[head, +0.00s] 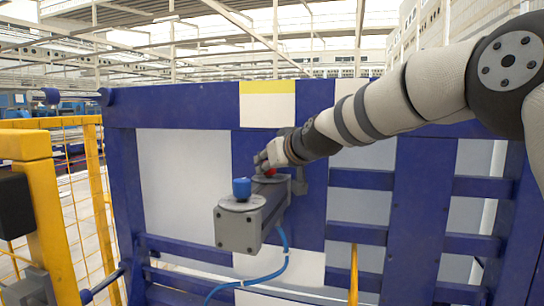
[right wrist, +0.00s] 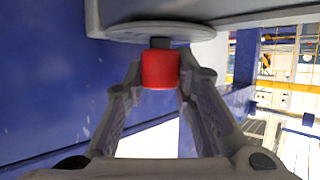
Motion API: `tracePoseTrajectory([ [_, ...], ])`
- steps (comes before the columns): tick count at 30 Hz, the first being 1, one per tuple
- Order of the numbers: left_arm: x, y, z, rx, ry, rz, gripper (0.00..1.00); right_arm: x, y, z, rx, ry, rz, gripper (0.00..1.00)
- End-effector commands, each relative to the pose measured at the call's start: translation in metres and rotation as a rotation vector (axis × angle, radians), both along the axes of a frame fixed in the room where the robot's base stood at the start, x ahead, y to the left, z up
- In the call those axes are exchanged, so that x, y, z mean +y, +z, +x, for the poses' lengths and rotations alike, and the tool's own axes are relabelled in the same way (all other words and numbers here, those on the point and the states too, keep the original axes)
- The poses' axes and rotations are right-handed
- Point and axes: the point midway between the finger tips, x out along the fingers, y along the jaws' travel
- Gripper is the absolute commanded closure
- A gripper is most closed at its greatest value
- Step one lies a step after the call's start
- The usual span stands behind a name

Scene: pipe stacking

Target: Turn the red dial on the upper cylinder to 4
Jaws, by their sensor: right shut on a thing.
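The grey cylinder (head: 240,226) is a box-shaped unit fixed to the blue frame and points toward me. A blue dial (head: 242,187) stands on a round plate at its near end. The red dial (head: 271,171) is at the far end, mostly hidden behind my right gripper (head: 264,162). In the right wrist view the red dial (right wrist: 160,69) sits between the two fingers of my right gripper (right wrist: 160,76), which is shut on it. The round plate (right wrist: 160,32) beside the dial shows, but I cannot read any numbers. My left gripper is not in view.
A blue frame (head: 120,180) with light panels stands behind the cylinder. A blue hose (head: 270,274) hangs below it. A yellow post and mesh fence (head: 42,190) stand at the left. My right arm crosses the upper right.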

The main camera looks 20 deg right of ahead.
Motion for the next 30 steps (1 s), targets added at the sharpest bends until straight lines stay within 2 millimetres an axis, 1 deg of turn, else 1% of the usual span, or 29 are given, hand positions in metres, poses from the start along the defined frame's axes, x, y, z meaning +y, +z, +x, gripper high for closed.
tracePoseTrajectory([
  [1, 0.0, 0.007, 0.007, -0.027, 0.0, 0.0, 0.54, 0.002, 0.01, -0.003, -0.01, -0.028, -0.01, 1.0],
  [6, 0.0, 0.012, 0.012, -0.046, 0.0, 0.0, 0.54, 0.002, 0.003, -0.001, -0.005, -0.14, -0.011, 1.0],
  [15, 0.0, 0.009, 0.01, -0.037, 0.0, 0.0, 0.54, 0.001, -0.002, 0.001, 0.001, -0.272, -0.005, 1.0],
  [21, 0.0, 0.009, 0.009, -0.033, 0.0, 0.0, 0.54, 0.0, -0.002, 0.0, 0.002, -0.305, -0.002, 1.0],
  [30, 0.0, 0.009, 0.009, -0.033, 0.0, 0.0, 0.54, 0.0, -0.002, 0.0, 0.004, -0.31, 0.0, 1.0],
])
